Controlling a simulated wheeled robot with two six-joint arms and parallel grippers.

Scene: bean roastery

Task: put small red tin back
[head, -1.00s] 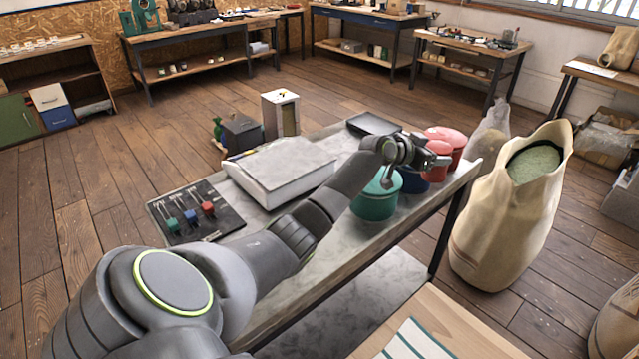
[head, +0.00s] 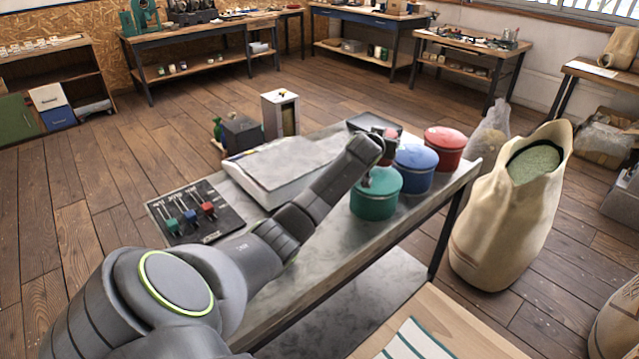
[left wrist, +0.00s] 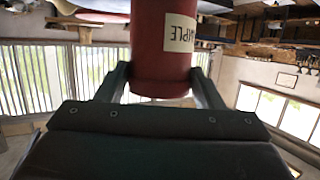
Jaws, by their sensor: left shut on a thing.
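The small red tin (left wrist: 163,55) fills the gap between the fingers of my left gripper (left wrist: 162,84) in the left wrist view. Its pale label appears upside down there, with lettering ending in "MPLE". In the head view the tin (head: 390,132) is a small red patch at the end of my left arm, mostly hidden by the wrist. My left gripper (head: 386,150) is shut on it, above the table near the green and blue canisters. My right gripper is out of view.
Green (head: 376,196), blue (head: 415,170) and large red (head: 445,148) canisters line the right side of the metal table (head: 330,245). A pale box (head: 275,175) and a lever board (head: 195,212) are left. A bean sack (head: 500,235) stands right.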

